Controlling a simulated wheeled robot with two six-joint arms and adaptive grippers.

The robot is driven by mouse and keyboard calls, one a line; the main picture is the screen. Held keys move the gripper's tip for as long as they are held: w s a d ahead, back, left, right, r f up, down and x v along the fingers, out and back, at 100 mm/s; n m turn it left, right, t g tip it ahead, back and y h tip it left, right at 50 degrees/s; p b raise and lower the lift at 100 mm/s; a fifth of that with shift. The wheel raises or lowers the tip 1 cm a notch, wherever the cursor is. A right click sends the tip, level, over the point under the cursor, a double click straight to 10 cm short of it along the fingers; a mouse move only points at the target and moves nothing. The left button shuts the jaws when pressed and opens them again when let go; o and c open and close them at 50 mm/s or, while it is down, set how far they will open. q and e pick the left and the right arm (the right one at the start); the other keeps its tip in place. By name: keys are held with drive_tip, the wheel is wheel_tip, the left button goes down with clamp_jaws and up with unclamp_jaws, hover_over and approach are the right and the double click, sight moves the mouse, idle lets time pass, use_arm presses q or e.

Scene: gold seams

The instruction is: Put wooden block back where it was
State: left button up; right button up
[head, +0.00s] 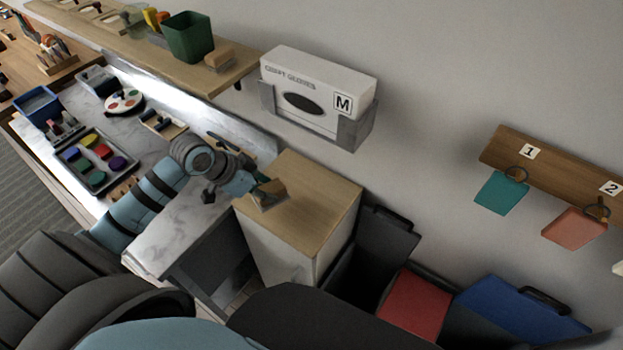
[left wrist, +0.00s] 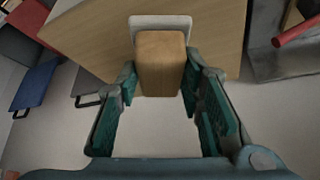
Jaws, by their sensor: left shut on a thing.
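The wooden block (head: 273,188) is a small brown block at the tip of my left gripper (head: 258,188), over the light wooden top of a cabinet (head: 318,190). In the left wrist view the block (left wrist: 160,62) sits between the green-padded fingers of my left gripper (left wrist: 160,85), which are shut on it. A pale grey-white rounded piece (left wrist: 160,20) shows at the block's far end; I cannot tell whether it is part of the block. Whether the block touches the cabinet top is unclear. My right gripper is not in view.
A wall shelf (head: 130,38) holds a green bin (head: 188,37) and another brown block (head: 219,58). A glove box (head: 318,85) hangs on the wall above the cabinet. The cabinet top is otherwise clear.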

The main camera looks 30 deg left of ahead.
use_arm(q)
drive_tip(key=w+d, duration=0.2)
drive_tip(key=w, duration=0.1)
drive_tip(key=w+d, duration=0.2)
drive_tip(key=w, duration=0.2)
drive_tip(key=w+d, duration=0.2)
drive_tip(key=w, duration=0.2)
drive_tip(key=shift+d, duration=0.3)
drive_tip(key=shift+w+a+f, duration=0.1)
drive_tip(key=shift+f, duration=1.65)
drive_tip(key=shift+f, duration=0.1)
drive_tip(key=o, duration=1.3)
drive_tip(key=shift+c, duration=0.2)
drive_tip(key=p+v, duration=0.1)
drive_tip(key=v, duration=1.1)
drive_tip(key=shift+p, duration=0.35)
